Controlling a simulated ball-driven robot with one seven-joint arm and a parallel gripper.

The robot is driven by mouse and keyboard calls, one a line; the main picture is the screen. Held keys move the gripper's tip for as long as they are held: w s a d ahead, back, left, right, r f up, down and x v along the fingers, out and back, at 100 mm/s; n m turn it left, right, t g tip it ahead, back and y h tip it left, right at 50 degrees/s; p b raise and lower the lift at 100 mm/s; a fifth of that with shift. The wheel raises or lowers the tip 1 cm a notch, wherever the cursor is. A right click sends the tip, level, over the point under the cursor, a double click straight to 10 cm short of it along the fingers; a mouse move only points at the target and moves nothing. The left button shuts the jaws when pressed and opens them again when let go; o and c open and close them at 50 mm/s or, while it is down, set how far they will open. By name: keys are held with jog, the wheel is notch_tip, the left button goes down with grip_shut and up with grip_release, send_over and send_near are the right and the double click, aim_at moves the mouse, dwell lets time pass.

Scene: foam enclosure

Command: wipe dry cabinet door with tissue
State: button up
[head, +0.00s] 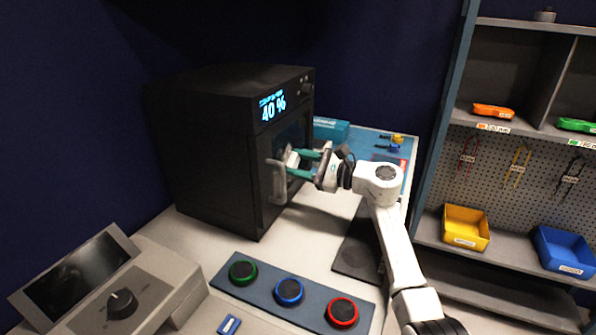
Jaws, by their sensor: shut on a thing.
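The dry cabinet (205,150) is a black box at the back left of the worktop. Its display reads 40 %. Its front door (267,195) faces right, has a dark window and a light vertical handle (277,182), and looks shut. My gripper (291,164) is in front of the door window, just right of the handle. Its teal fingers are shut on a small white piece, the tissue (291,158). The tissue is at or very near the door surface; I cannot tell if it touches. My fingers partly hide it.
A panel with green (243,272), blue (289,291) and red (342,311) ringed buttons lies in front. A control box with a knob (121,302) stands at the lower left. A teal box (331,129) is behind my gripper. Shelves with a yellow bin (465,228) and blue bin (565,250) stand right.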

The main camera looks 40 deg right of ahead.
jog(key=shift+w+d+f+b, duration=0.1)
jog(key=shift+w+d+b, duration=0.2)
jog(key=shift+d+b, duration=0.55)
jog(key=shift+w+d+f+b, duration=0.1)
jog(key=shift+w+d+b, duration=0.2)
jog(key=shift+d+b, duration=0.5)
jog(key=shift+a+b, duration=0.2)
jog(key=shift+b, duration=0.1)
